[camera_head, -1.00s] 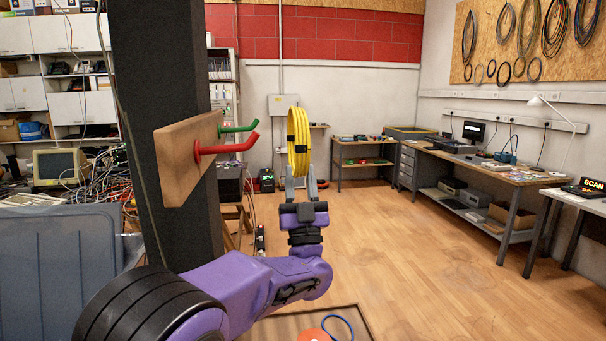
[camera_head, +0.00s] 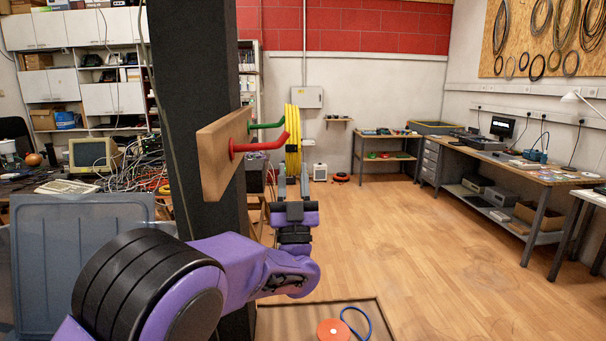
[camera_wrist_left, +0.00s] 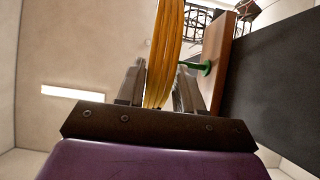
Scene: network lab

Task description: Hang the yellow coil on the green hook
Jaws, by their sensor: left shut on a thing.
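The yellow coil (camera_head: 293,140) is held upright in my left gripper (camera_head: 293,185), which is shut on its lower part. The coil also shows between the fingers in the left wrist view (camera_wrist_left: 165,55). The green hook (camera_head: 268,125) sticks out to the right from a wooden board (camera_head: 212,165) on a dark post. Its tip appears close to the coil in the head view; whether they touch, I cannot tell. In the left wrist view the green hook (camera_wrist_left: 200,66) is just right of the coil. My right gripper is not in view.
A red hook (camera_head: 262,145) on the same board is nearer the camera than the green one, and its tip overlaps the coil's edge in the picture. The dark post (camera_head: 195,70) stands left of the coil. A low tray with an orange disc (camera_head: 333,329) lies below. Open floor is at right.

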